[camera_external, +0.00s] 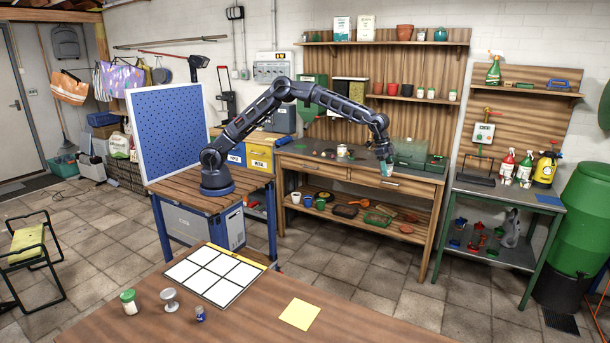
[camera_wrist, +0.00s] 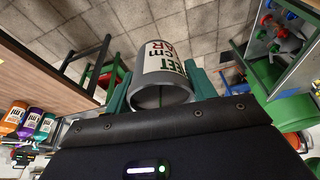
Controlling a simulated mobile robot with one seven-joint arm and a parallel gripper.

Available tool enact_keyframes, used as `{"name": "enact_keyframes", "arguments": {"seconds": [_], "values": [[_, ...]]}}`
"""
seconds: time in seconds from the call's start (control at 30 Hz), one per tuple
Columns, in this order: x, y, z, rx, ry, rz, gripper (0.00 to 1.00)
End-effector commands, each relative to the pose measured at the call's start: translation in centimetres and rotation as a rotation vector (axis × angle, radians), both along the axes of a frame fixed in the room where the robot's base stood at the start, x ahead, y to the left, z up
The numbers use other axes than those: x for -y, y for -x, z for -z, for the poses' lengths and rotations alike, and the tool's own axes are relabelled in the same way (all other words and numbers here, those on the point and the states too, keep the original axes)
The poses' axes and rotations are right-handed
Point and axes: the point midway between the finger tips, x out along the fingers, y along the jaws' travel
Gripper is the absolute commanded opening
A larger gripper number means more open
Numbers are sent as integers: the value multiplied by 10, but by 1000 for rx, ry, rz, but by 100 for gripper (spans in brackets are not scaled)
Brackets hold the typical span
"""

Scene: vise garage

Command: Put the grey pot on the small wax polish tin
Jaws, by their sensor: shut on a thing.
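The grey pot (camera_wrist: 163,64), with a white label and dark and red lettering, sits between the green fingers of my gripper (camera_wrist: 160,88) in the wrist view. The fingers are shut on its sides, and its open end faces the camera. In the external view my gripper (camera_external: 386,158) hangs at the front right of the wooden workbench. The pot is too small and covered to make out there. I cannot pick out the small wax polish tin with certainty in either view.
The workbench (camera_external: 325,163) carries a cup (camera_external: 341,150) and green boxes (camera_external: 411,153). A metal stand (camera_external: 505,190) with bottles is to the right. The near table (camera_external: 250,315) holds a white grid board (camera_external: 214,274), a yellow square (camera_external: 299,314) and small jars.

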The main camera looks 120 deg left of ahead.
Motion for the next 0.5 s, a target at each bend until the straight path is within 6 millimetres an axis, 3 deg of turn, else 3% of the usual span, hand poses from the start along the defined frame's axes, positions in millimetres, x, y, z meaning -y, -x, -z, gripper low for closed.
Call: {"name": "enact_keyframes", "arguments": {"seconds": [0.03, 0.1, 0.5], "values": [[-26, 2, -2, 2, 0, -27, 30], [-56, 6, -4, 1, 1, -57, 30], [-226, 49, -18, 1, 0, -225, 30]]}}
